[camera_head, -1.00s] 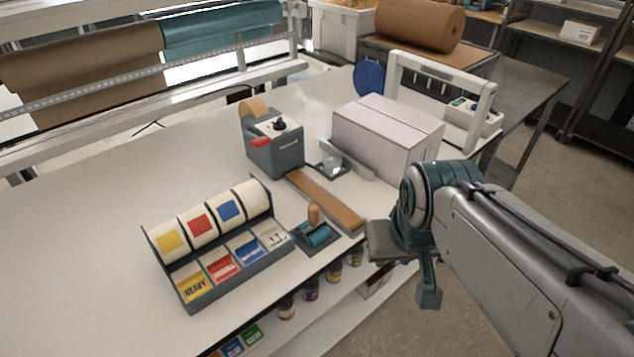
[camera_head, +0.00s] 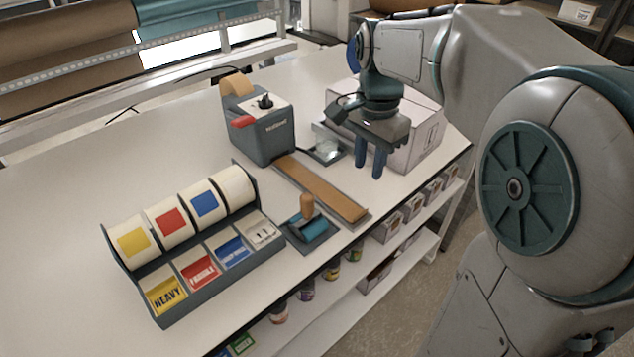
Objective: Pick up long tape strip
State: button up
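The long brown tape strip (camera_head: 322,189) lies flat on a grey tray that runs from the tape dispenser (camera_head: 264,135) toward the front edge of the table. My gripper (camera_head: 369,170) points down above the table, to the right of the strip and in front of the box. Its two dark blue fingers stand a little apart with nothing seen between them. The gripper appears clear of the strip and does not hide it.
A grey-white box (camera_head: 420,125) stands behind the gripper. A small wooden-handled roller (camera_head: 307,218) sits left of the strip's near end. A label dispenser (camera_head: 190,245) stands at left. The white table (camera_head: 60,230) is bare at far left. Shelves run below its front edge.

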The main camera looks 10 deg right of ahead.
aim_at(361, 217)
notch_tip(361, 217, down, 13)
jog(key=shift+r, duration=0.1)
dwell(0.4)
grip_shut()
